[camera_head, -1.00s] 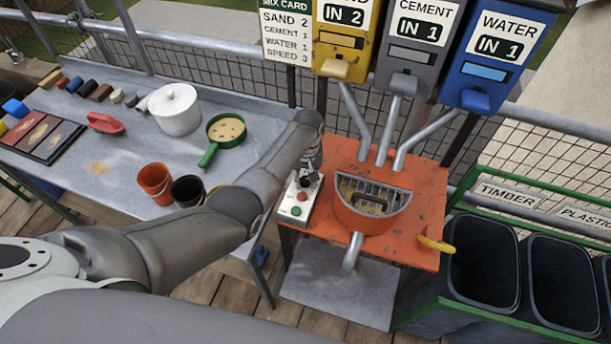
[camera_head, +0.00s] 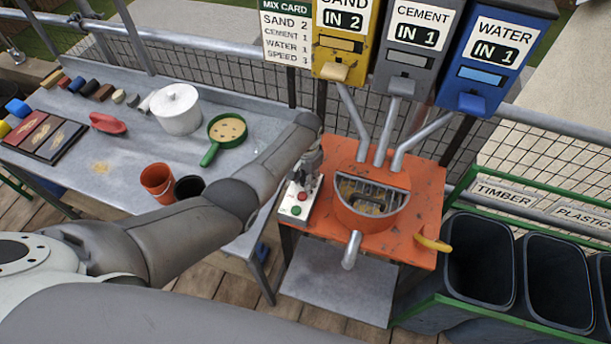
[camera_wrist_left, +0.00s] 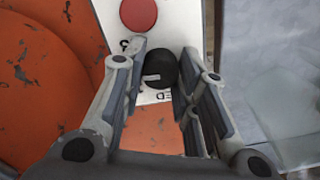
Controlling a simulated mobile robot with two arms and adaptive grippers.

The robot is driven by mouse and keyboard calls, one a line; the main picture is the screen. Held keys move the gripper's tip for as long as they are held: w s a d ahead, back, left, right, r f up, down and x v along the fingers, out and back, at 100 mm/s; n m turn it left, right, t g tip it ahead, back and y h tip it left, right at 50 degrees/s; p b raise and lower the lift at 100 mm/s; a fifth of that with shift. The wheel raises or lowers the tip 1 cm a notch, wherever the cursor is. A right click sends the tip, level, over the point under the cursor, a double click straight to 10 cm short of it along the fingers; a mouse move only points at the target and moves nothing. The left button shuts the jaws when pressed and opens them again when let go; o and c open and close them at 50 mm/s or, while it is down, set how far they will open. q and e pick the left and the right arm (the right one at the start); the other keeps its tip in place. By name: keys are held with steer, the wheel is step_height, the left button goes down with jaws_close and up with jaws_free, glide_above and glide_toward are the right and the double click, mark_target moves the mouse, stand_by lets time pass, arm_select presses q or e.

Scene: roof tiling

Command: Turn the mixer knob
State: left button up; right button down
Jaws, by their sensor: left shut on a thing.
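The black round mixer knob (camera_wrist_left: 160,70) sits on the white control panel (camera_head: 288,204) and carries a pale mark on its face. My left gripper (camera_head: 311,180) reaches down over the panel's far end. In the left wrist view my left gripper (camera_wrist_left: 161,58) has its two fingers on either side of the knob, shut on it. A red button (camera_wrist_left: 138,14) is just beyond the knob, and a green button (camera_head: 296,211) is at the panel's near end. The orange mixer (camera_head: 362,219) stands right of the panel. My right gripper is out of view.
A mix card (camera_head: 286,32) hangs at the back, its last line reading SPEED 3. Sand, cement and water dispensers (camera_head: 497,50) stand above the mixer. The grey workbench (camera_head: 110,165) with pots, a green pan and tiles is at left; dark bins (camera_head: 485,262) are at right.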

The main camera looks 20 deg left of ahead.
arm_select(q)
steer(key=shift+m, duration=0.4)
steer(key=o, duration=1.1)
steer(key=shift+c, duration=0.2)
step_height(320, 180, up, 12)
steer(key=shift+d, duration=0.15)
